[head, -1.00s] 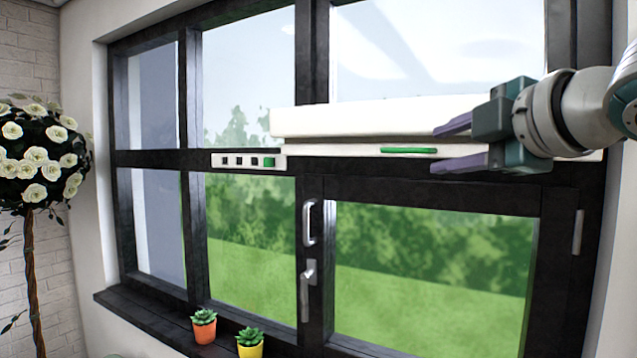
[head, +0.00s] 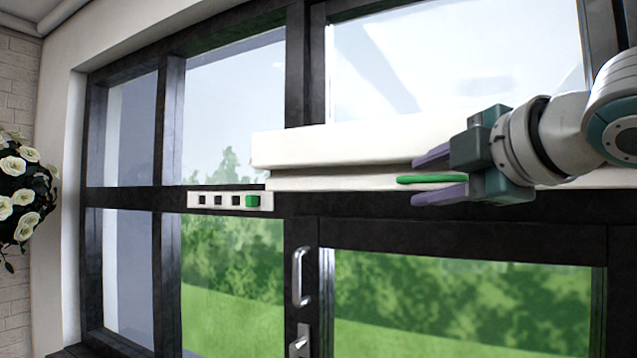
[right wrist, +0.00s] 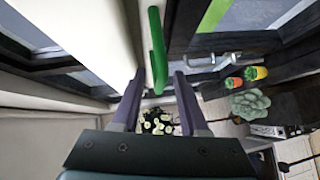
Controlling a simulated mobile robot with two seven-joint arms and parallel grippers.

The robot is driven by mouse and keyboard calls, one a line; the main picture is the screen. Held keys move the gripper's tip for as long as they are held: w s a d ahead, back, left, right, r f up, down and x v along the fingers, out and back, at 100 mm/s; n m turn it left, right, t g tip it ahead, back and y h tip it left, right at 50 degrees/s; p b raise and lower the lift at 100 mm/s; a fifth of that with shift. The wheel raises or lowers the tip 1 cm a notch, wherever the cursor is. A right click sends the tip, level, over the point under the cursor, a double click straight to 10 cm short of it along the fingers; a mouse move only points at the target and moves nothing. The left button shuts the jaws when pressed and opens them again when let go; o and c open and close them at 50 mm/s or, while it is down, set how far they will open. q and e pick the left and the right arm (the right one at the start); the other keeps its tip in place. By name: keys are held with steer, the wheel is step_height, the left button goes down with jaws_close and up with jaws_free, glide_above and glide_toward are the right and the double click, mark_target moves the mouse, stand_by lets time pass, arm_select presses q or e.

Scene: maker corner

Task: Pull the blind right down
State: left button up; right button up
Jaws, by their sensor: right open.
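The blind is rolled up in a long white housing (head: 330,148) across the window. A white bottom bar (head: 330,181) sits just under the housing. A green handle (head: 425,179) runs along the bar; it also shows in the right wrist view (right wrist: 156,45). My right gripper (head: 415,180) is open, its purple fingers above and below the handle's right part in the head view. In the right wrist view the handle's near end lies between the fingertips (right wrist: 160,75). I cannot tell whether they touch it. My left gripper is not in view.
A white switch strip (head: 230,200) with a green button is on the dark window frame (head: 450,232), left of the bar. A window handle (head: 300,275) juts out below. Potted plants (right wrist: 245,78) stand on the sill, and a white-flowered plant (head: 20,190) is at the left.

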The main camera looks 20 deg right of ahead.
jaws_close()
stand_by(1.4)
